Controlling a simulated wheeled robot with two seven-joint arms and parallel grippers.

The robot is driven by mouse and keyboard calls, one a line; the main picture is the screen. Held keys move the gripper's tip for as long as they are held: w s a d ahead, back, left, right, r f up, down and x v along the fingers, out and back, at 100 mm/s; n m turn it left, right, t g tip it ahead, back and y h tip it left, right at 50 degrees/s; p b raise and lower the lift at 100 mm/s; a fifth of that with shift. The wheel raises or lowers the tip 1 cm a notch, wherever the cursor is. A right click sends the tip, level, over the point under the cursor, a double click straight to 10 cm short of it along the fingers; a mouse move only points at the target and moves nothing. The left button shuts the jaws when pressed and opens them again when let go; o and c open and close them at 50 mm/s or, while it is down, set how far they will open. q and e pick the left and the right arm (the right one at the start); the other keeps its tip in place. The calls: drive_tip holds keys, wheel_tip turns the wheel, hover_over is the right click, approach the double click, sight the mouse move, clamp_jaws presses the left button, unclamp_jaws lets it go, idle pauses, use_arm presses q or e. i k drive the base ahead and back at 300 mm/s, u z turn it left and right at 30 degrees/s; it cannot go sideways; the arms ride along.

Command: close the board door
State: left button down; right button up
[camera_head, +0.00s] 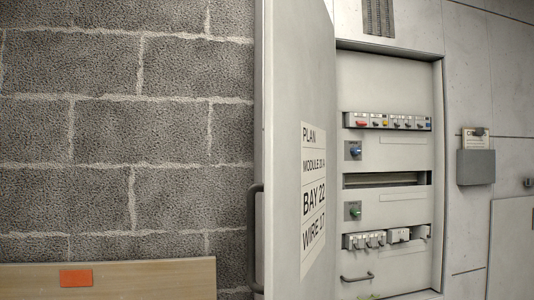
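The board door (296,84) stands open, swung out to the left of the cabinet opening, and I see it at a steep angle. A paper label (313,195) with "PLAN", "BAY 22" and "WIRE 17" is on its inner face. A dark bar handle (254,240) is on the door's left edge. The open board (390,75) shows rows of breakers (387,122), a blue knob (353,151), a green knob (353,211) and a lower handle (357,277). Neither of my grippers is in view.
A grey block wall (110,120) fills the left side. A wooden panel (150,277) with an orange patch (76,278) is at the lower left. A grey holder (476,168) with papers is on the wall panels right of the board.

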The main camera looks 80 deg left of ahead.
sight(299, 188)
drive_tip(key=k, duration=0.85)
drive_tip(key=u, duration=1.65)
drive_tip(key=i, duration=1)
drive_tip(key=z, duration=0.55)
drive_tip(key=k, duration=1.1)
drive_tip(key=u, duration=0.75)
